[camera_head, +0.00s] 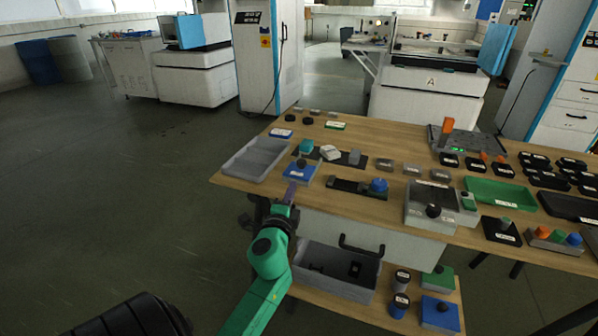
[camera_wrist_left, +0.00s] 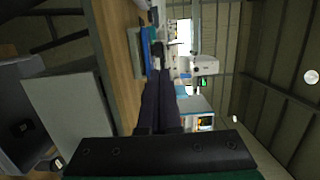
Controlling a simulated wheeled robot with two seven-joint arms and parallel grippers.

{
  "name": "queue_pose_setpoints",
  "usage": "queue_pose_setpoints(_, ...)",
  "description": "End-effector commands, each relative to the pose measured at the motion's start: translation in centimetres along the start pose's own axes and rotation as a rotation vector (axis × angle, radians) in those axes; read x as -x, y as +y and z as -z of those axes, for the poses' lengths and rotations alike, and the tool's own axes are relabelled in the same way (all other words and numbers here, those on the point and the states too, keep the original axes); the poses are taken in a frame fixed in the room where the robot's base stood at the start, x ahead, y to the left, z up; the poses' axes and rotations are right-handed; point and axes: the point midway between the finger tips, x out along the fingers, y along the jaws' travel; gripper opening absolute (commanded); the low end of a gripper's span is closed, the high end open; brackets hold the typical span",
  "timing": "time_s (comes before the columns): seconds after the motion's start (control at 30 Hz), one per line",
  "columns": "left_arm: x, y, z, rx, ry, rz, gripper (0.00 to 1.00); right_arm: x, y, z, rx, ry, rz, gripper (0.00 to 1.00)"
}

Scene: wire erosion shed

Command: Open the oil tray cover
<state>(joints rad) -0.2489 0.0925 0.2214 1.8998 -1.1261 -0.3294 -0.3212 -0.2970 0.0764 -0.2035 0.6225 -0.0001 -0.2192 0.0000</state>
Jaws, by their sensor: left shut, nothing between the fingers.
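Labels are too small to read, so I cannot tell for sure which piece is the oil tray cover. A grey box with a dark knob (camera_head: 432,206) stands further right. My left gripper (camera_head: 291,190) is shut and empty, just in front of the blue plate at the table edge; contact cannot be told. Its dark fingers also show close together in the left wrist view (camera_wrist_left: 160,82). My right gripper is not in view.
A grey tray (camera_head: 243,172) lies left of the blue plate. Below the tabletop are a drawer front with a black handle (camera_head: 361,246), an open grey bin (camera_head: 338,289), and blue (camera_head: 440,314) and green (camera_head: 437,279) knobbed plates. The floor at left is clear.

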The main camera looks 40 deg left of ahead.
Motion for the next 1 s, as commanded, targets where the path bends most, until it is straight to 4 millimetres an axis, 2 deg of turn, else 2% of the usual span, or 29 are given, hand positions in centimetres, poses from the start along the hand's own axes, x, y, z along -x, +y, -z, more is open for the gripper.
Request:
queue_pose_setpoints(0.2, -5.0, -0.1, 0.0, 0.002, -0.001, 0.002, 0.0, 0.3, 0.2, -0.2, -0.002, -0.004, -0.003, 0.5)
queue_pose_setpoints(0.4, -8.4, 0.1, 0.0, 0.003, -0.001, 0.0, 0.0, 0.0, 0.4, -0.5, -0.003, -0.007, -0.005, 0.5)
queue_pose_setpoints(0.53, -9.2, 0.1, 0.0, 0.002, 0.0, -0.001, 0.0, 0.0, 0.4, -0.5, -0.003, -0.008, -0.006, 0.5)
queue_pose_setpoints(0.87, -9.3, 0.1, 0.0, 0.002, 0.001, -0.001, 0.0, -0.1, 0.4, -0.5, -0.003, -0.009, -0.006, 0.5)
queue_pose_setpoints(1.0, -10.1, 0.2, 0.2, 0.003, 0.001, -0.001, 0.0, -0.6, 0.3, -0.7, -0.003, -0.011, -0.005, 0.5)
